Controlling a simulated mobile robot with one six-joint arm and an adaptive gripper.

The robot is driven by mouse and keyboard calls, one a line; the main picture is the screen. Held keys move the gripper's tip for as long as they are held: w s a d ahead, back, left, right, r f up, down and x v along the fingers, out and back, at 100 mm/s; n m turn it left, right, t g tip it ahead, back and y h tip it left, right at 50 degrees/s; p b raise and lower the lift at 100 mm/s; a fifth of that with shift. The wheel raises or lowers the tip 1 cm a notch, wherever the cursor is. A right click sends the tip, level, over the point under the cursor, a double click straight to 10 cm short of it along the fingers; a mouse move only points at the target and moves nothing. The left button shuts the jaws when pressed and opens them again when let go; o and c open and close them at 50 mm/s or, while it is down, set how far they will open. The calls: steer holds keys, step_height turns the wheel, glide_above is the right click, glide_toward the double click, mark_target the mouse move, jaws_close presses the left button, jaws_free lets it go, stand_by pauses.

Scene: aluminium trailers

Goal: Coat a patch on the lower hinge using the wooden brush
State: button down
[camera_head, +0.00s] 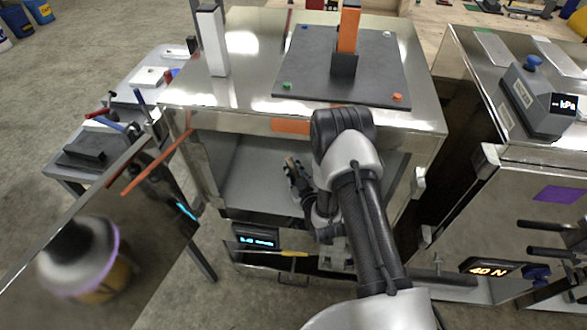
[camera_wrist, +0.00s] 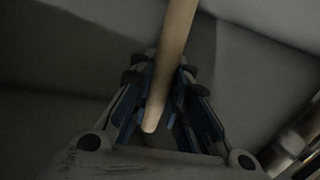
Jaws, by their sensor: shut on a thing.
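My gripper (camera_wrist: 160,105) is shut on a pale wooden handle (camera_wrist: 175,45), taken as the wooden brush; it runs from between the fingers to the top edge of the wrist view. Its bristle end does not show there. In the head view my gripper (camera_head: 294,172) is inside the open front of the metal trailer cabinet (camera_head: 240,165), partly behind my arm; the brush is too small to tell there. The lower hinge cannot be made out; the open door (camera_head: 110,225) hangs out at the left with an orange-red bar near its top edge.
A dark board (camera_head: 340,85) with an orange block upright in a holder lies on the cabinet top. A side table (camera_head: 150,85) with small items stands left. A display (camera_head: 257,237) and a yellow-handled tool (camera_head: 285,253) sit below the opening. A second metal cabinet (camera_head: 510,170) stands right.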

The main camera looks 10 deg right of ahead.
steer(key=shift+r+p, duration=2.2)
steer(key=shift+r, duration=1.3)
steer(key=s+d+r+m+h, duration=0.2)
steer(key=s+d+r+h, duration=0.1)
steer(key=s+r, duration=0.6)
step_height(320, 180, up, 4)
steer(key=shift+s+d+r, duration=0.1)
steer(key=shift+s+d, duration=0.3)
steer(key=shift+d, duration=0.1)
